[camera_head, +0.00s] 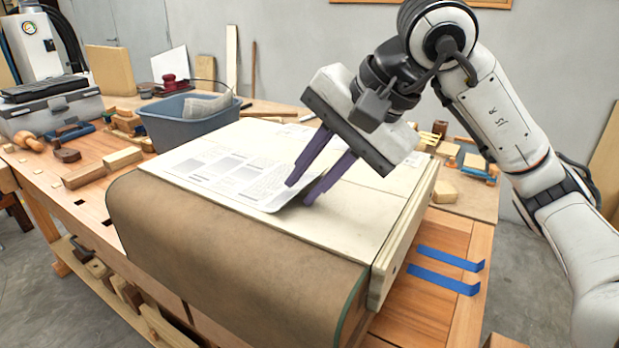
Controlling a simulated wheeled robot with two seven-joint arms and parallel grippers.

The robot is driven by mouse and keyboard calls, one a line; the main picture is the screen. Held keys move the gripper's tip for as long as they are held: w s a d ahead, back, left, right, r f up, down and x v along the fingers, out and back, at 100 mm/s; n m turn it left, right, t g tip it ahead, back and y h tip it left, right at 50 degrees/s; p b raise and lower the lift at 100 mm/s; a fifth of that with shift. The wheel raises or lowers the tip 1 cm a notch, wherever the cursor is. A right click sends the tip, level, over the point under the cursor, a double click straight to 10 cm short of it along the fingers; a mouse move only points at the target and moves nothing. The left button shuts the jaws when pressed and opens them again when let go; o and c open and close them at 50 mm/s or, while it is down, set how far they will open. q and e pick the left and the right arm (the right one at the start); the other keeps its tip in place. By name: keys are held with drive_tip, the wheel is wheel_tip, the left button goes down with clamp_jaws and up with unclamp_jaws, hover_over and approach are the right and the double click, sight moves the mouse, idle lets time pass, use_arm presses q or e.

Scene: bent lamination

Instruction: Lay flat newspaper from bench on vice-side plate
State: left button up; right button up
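The printed newspaper (228,172) lies on the pale wooden top plate (350,222), towards its left part. Its near right corner looks slightly raised, with a shadow below it. My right gripper (299,193) reaches down from the upper right, tilted, with its two purple fingers at the newspaper's right edge. A clear gap shows between the fingers. One fingertip overlaps the paper in the picture and the other is just past its edge; contact is hard to tell. My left gripper is out of view. Which part is the vice-side plate is not clear.
A brown sheet (230,260) curves down over the front of the block. A blue-grey bin (190,128) stands behind the left of the plate. Blue tape strips (445,279) lie at the right on the wooden bench. Tools and wood blocks crowd the left bench.

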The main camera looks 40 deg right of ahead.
drive_tip(key=shift+r, duration=0.25)
drive_tip(key=p+v, duration=0.2)
drive_tip(key=v, duration=0.9)
drive_tip(key=shift+s+r, duration=0.2)
drive_tip(key=shift+r, duration=0.1)
drive_tip(key=shift+d, duration=0.1)
